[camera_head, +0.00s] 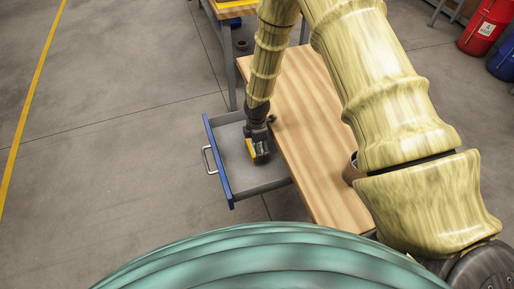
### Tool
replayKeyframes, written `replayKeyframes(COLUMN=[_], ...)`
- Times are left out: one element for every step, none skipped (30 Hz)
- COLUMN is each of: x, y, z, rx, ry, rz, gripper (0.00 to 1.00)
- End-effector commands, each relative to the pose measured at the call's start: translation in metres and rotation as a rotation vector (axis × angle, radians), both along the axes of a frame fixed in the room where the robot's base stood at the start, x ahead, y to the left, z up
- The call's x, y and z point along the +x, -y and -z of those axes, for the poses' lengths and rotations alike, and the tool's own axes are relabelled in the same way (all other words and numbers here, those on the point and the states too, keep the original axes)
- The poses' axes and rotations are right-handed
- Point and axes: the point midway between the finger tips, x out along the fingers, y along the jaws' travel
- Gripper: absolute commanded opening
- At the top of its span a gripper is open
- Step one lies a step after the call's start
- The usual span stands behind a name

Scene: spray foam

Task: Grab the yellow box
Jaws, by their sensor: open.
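A small yellow box (250,148) is in the open drawer (226,148), which has a grey inside and a blue front. Only part of the box's yellow side shows; my gripper hides the rest. My gripper (261,156) points down into the drawer, right at the box, and is open. From this view I cannot tell whether its fingers are around the box or just above and beside it.
The wooden worktop (315,140) lies right of the drawer, with a round container (353,169) by its right edge. Red (484,27) and blue (503,62) drums stand far right. Another table is behind. The grey floor (110,160) at left is clear.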

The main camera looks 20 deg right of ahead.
Motion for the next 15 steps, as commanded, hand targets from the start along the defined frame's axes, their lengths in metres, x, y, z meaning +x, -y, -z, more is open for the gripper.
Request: replayKeyframes(x=[-0.0001,-0.0001,-0.0002,-0.0002,-0.0002,-0.0002,-0.0002,-0.0002,-0.0003,-0.0003,-0.0003,-0.0003,-0.0004,-0.0004,-0.0004], y=[-0.0001,-0.0001,0.0000,0.0000,0.0000,0.0000,0.0000,0.0000,0.0001,0.0001,0.0001,0.0001,0.0001,0.0001,0.0001], z=[0.0010,0.0014,0.0017,0.0017,0.0017,0.0017,0.0017,0.0016,0.0016,0.0016,0.0016,0.0016,0.0016,0.0016,0.0015], rx=[0.000,0.000,0.000,0.000,0.000,0.000,0.000,0.000,0.000,0.000,0.000,0.000,0.000,0.000,0.000], ry=[0.000,0.000,0.000,0.000,0.000,0.000,0.000,0.000,-0.001,-0.001,-0.001,-0.001,-0.001,-0.001,-0.001], rz=[0.000,0.000,0.000,0.000,0.000,0.000,0.000,0.000,0.000,0.000,0.000,0.000,0.000,0.000,0.000], gripper=[1.00,1.00,1.00,1.00,1.00,1.00,1.00,1.00,0.93,0.87,0.82,0.74,0.69,0.64,0.64])
